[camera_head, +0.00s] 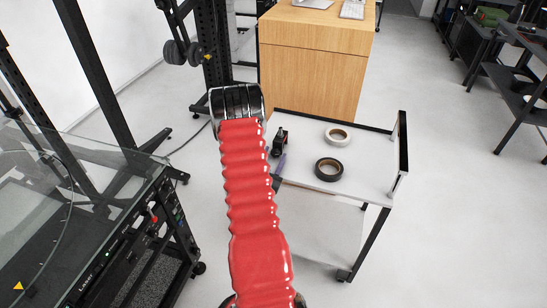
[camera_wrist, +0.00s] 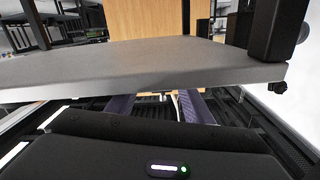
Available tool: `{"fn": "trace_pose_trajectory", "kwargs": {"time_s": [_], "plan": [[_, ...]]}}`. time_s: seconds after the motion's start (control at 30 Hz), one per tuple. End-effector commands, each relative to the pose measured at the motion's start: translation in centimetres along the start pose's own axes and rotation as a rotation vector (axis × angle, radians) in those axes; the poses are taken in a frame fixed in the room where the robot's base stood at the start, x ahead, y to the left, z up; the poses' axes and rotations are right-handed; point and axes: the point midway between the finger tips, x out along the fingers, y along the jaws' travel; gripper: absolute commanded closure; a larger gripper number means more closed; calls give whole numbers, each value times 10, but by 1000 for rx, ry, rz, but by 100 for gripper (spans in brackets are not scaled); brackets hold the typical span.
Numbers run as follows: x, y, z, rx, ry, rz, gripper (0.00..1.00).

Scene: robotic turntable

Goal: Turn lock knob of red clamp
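My gripper (camera_wrist: 157,103) is at the lower middle of the wrist view. Its two purple-grey fingers stand apart with a gap between them. A grey slab edge crosses in front and hides the fingertips. In the head view my red-sleeved arm hides most of the gripper; a purple-grey piece shows beside the cart's left edge. No red clamp can be made out for certain. A small red part (camera_head: 152,217) shows on the side of the glass-topped unit at left; I cannot tell whether it is the clamp or its knob. The wrist view shows no red part.
The glass-topped unit (camera_head: 85,150) stands at left. A white cart (camera_head: 300,130) at right carries a white tape roll (camera_head: 337,135), a black tape roll (camera_head: 329,169) and a small black object (camera_head: 279,142). The grey slab (camera_wrist: 130,65) is close above my gripper. A wooden cabinet (camera_head: 312,75) stands behind.

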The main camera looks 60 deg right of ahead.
Motion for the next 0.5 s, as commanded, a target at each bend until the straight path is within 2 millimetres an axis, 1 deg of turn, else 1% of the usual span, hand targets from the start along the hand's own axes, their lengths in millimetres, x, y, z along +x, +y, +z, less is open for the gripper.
{"fn": "trace_pose_trajectory", "kwargs": {"time_s": [0.03,0.07,0.5], "plan": [[0,0,0,0,0,0,57],[0,0,0,0,0,0,59],[0,0,0,0,0,0,90]]}}
